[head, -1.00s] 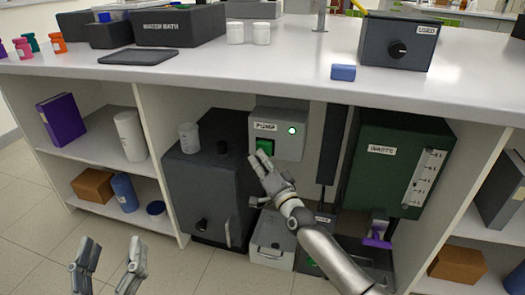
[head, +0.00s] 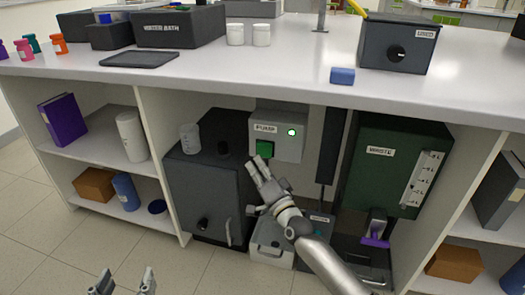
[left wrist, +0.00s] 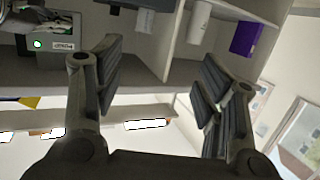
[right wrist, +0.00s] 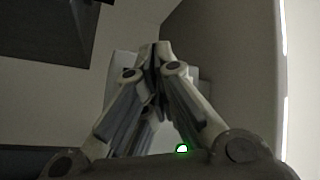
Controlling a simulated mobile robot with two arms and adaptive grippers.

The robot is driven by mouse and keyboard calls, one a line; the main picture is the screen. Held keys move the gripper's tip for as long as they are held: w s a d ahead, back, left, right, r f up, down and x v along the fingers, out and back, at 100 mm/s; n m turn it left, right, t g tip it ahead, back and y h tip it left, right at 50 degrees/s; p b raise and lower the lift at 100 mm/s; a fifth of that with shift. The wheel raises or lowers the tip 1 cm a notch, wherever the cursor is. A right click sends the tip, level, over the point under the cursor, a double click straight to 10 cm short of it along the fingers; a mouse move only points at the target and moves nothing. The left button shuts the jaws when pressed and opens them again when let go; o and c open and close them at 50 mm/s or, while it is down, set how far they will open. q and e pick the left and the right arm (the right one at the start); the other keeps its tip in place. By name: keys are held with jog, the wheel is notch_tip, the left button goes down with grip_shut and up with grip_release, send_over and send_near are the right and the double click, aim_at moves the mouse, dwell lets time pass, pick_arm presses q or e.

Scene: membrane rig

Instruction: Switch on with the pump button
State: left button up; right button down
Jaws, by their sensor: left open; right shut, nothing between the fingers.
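The grey pump box (head: 291,148) with its PUMP label is mounted under the bench. Its green lamp (head: 291,132) is lit, and its square green button (head: 264,149) shows below the label. My right gripper (head: 257,161) is shut and empty, its fingertips just below the button in the head view; I cannot tell whether they touch the box. In the right wrist view its fingers (right wrist: 155,60) are together, the button is hidden, and the lamp (right wrist: 181,148) glows. My left gripper (head: 124,280) is open and empty at the bottom of the head view.
A dark cabinet (head: 208,190) with a beaker (head: 190,138) on top stands left of the pump box. A dark green waste tank (head: 385,165) hangs to the right. The bench top (head: 230,65) overhangs the space. Shelves (head: 100,148) lie at the left.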

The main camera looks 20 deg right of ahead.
pick_arm(q)
jog(key=s+a+f+g+y+p, duration=0.2)
jog(key=s+a+f+g, duration=0.1)
jog(key=s+f+g, duration=0.3)
notch_tip(320, 180, down, 3)
jog(key=shift+s+r, duration=0.15)
pick_arm(e)
jog(key=s+a, duration=0.2)
jog(key=shift+s, duration=0.4)
